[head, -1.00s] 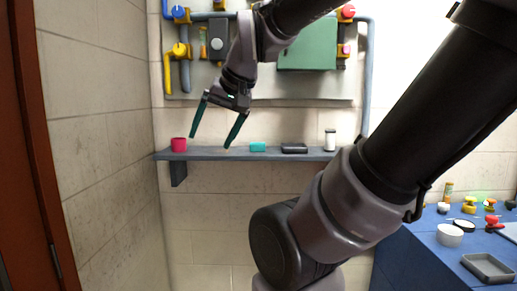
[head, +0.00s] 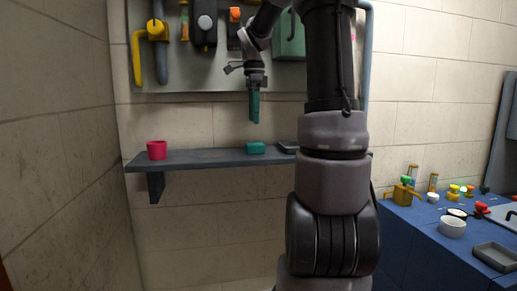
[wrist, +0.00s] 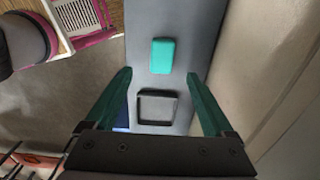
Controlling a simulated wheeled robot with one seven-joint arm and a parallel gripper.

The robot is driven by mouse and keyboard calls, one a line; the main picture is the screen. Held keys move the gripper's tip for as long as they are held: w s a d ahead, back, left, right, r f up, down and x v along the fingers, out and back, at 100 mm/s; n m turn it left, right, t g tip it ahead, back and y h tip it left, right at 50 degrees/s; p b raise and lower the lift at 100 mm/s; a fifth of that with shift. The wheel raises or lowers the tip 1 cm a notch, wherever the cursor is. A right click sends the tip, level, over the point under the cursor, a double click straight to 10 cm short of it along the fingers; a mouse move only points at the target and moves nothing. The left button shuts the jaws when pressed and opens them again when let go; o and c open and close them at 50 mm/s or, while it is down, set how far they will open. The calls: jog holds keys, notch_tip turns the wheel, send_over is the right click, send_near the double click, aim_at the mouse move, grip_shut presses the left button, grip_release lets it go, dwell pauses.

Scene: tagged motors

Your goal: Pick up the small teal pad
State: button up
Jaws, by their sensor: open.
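The small teal pad (head: 256,148) lies on the grey wall shelf (head: 200,158), between a red cup and a dark tray. In the wrist view the teal pad (wrist: 162,56) lies flat on the shelf, beyond my fingertips and roughly centred between them. My gripper (head: 254,121) points down above the shelf, over the pad and apart from it. In the wrist view my gripper (wrist: 162,75) has its two green fingers spread wide, with nothing between them touching either finger.
The red cup (head: 157,150) stands toward the shelf's left end. The dark tray (head: 287,147) is right of the pad, partly behind my arm; it also shows in the wrist view (wrist: 157,107). Pipes and valves are on the wall above. A blue bench (head: 400,235) with several items stands right.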

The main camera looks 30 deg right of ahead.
aim_at(255, 143)
notch_tip(255, 143, down, 5)
jog(key=shift+f, duration=0.1)
jog(key=f, duration=0.5)
jog(key=shift+w+d, duration=0.15)
jog(key=shift+d, duration=0.1)
jog(key=shift+r, duration=0.1)
grip_shut()
jog(key=shift+r, duration=0.1)
jog(key=r, duration=0.2)
jog(key=s+r, duration=0.1)
jog(key=r, duration=0.4)
jog(key=shift+s+a, duration=0.15)
jog(key=shift+a, duration=0.05)
jog(key=s+a, duration=0.2)
jog(key=s, duration=0.7)
jog(key=s+a, duration=0.3)
jog(key=s, duration=0.6)
jog(key=shift+a+f, duration=0.1)
